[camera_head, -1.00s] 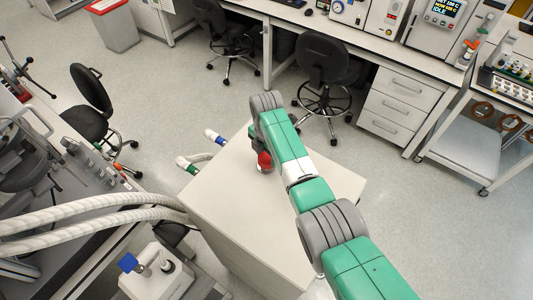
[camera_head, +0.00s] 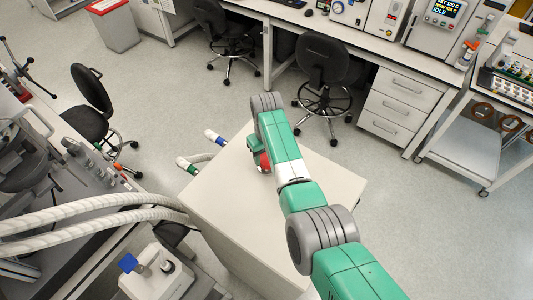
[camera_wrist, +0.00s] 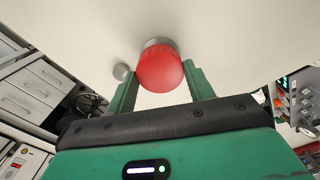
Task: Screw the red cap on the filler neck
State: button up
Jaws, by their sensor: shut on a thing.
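The red cap (camera_wrist: 159,70) is round and sits between the two green fingers of my gripper (camera_wrist: 161,76) in the wrist view. The fingers are shut on its sides. A grey metal ring (camera_wrist: 157,42) shows just beyond the cap; I cannot tell whether it is the filler neck, or whether cap and ring are threaded together. In the head view, my gripper (camera_head: 257,156) points down at the white cabinet's top, and the red cap (camera_head: 264,163) is partly hidden by it.
The white cabinet (camera_head: 235,205) has a bare top around my gripper. A small grey round knob (camera_wrist: 121,72) stands left of the cap. Hoses with blue and green ends (camera_head: 187,163) lie beyond the cabinet's left edge. A machine with a blue knob (camera_head: 128,262) stands at lower left.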

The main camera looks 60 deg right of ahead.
jog(key=shift+m, duration=1.1)
grip_shut()
jog(key=o, duration=1.7)
grip_release()
jog(key=shift+c, duration=0.2)
notch_tip(320, 180, up, 8)
jog(key=shift+f+b, duration=0.1)
jog(key=shift+b, duration=0.2)
